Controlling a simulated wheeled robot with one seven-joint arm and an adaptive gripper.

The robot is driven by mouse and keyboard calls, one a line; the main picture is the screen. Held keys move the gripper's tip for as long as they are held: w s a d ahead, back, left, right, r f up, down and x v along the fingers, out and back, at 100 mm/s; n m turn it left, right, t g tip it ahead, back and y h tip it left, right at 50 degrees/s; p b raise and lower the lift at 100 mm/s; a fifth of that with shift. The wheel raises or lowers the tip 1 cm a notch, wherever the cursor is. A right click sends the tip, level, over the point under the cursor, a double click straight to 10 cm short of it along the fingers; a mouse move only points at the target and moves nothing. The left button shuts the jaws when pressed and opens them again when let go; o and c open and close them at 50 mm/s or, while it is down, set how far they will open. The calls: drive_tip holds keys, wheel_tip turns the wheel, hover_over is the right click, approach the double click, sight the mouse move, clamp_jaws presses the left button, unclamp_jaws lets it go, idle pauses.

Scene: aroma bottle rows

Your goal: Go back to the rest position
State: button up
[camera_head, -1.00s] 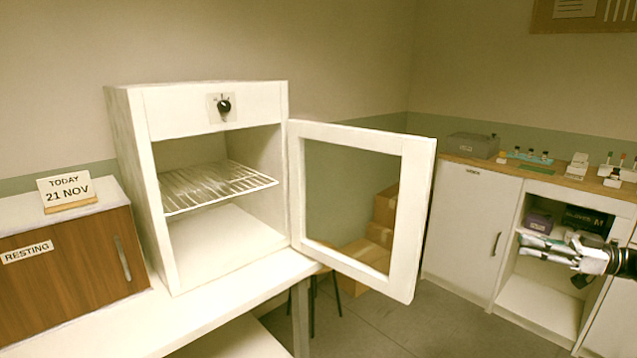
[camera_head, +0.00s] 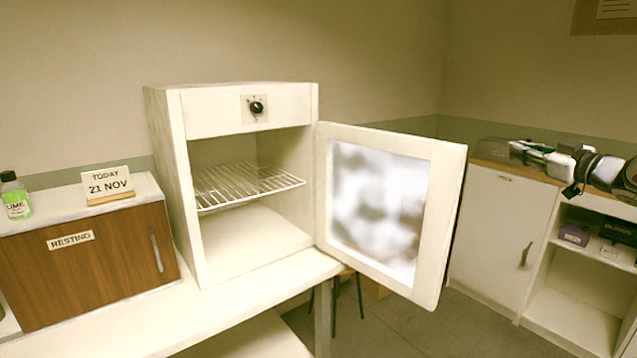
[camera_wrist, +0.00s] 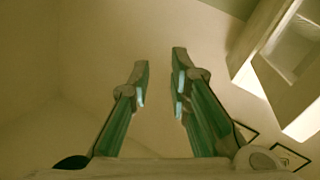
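My gripper (camera_head: 527,149) is at the right of the head view, raised in front of the counter at the back right. In the wrist view its two fingers (camera_wrist: 160,78) stand apart with nothing between them. Behind them is a plain wall-like surface.
A white oven-like cabinet (camera_head: 232,113) with a wire rack (camera_head: 245,184) stands on a white table (camera_head: 150,325), its glass door (camera_head: 447,215) swung open to the right.

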drive_tip(key=s+a+r+m+h, duration=0.2)
drive_tip(key=a+r+m+h, duration=0.3)
drive_tip(key=r, duration=0.3)
drive_tip(key=s+a+m+g+h, duration=0.25)
drive_tip(key=s+a+h, duration=0.2)
drive_tip(key=s, duration=0.35)
drive_tip(key=s+a+f+g+y, duration=0.1)
drive_tip(key=s+a+f+g, duration=0.2)
drive_tip(key=s, duration=0.9)
drive_tip(key=s+a+f+g+y+p, duration=0.1)
drive_tip(key=s+a+f+g, duration=0.3)
drive_tip(key=s+a+f, duration=0.5)
drive_tip(key=s+a+f+g+y+p, duration=0.1)
drive_tip(key=s+a+f, duration=0.4)
drive_tip(key=s+a, duration=0.5)
drive_tip(key=s+g+y, duration=0.1)
drive_tip(key=s+g, duration=0.1)
drive_tip(key=s, duration=0.4)
drive_tip(key=shift+f+g, duration=0.35)
drive_tip(key=shift+f, duration=0.05)
